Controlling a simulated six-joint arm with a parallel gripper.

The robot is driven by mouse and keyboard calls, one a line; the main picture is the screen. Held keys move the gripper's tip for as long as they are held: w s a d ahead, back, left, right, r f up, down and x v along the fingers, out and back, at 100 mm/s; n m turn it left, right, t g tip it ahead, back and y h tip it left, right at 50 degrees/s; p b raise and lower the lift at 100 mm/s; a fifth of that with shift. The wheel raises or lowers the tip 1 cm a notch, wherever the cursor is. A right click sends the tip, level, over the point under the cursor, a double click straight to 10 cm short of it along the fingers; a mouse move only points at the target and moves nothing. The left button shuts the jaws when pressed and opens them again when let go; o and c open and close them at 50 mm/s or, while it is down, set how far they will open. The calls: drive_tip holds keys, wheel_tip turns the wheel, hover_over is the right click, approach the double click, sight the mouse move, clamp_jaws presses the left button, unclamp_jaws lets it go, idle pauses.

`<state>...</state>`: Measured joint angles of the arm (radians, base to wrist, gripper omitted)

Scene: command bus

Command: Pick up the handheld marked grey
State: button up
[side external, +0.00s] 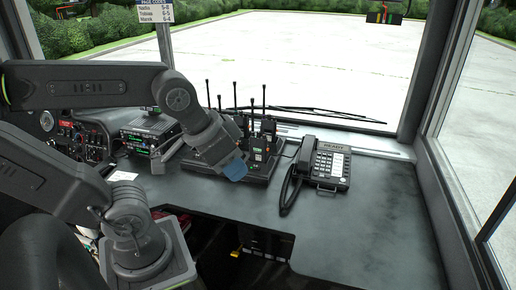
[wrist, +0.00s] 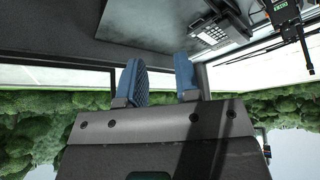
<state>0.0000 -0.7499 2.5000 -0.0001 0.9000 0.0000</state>
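Several handheld radios with upright antennas stand in a dark charging rack (side external: 257,178) on the desk. The nearest visible black handheld (side external: 260,148) has small green marks; I cannot read which handheld is marked grey. In the wrist view, a dark handheld (wrist: 284,12) with a green-yellow patch shows upside down at the top right.
A desk phone (side external: 325,165) with a corded handset stands right of the rack. A radio console (side external: 150,133) is to the left. A windshield wiper (side external: 310,112) lies behind the rack. The desk (side external: 370,215) is clear at the right front.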

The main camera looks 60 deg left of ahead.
sight(257, 140)
drive_tip(key=o, duration=1.2)
drive_tip(key=shift+c, duration=0.2)
drive_tip(key=w+a+f+n+t+y, duration=0.2)
drive_tip(key=w+a+f+t, duration=0.15)
drive_tip(key=w+a, duration=0.4)
drive_tip(key=w+a+f+n+t+y, duration=0.15)
drive_tip(key=w+a+f, duration=0.25)
drive_tip(key=w, duration=0.7)
drive_tip(key=s+a+f+n+t+y, duration=0.1)
drive_tip(key=a+f+n+y, duration=0.1)
drive_tip(key=a+f+y, duration=0.45)
drive_tip(key=s+a+f+n+t+y, duration=0.1)
drive_tip(key=a+f+n+t+y, duration=0.2)
drive_tip(key=a, duration=0.6)
drive_tip(key=shift+g+h, duration=0.5)
drive_tip(key=shift+g, duration=0.1)
drive_tip(key=shift+f+x, duration=0.15)
drive_tip(key=shift+x, duration=1.15)
drive_tip(key=shift+f+x, duration=0.2)
drive_tip(key=shift+x, duration=1.1)
drive_tip(key=shift+f+x, duration=0.15)
drive_tip(key=shift+x, duration=1.15)
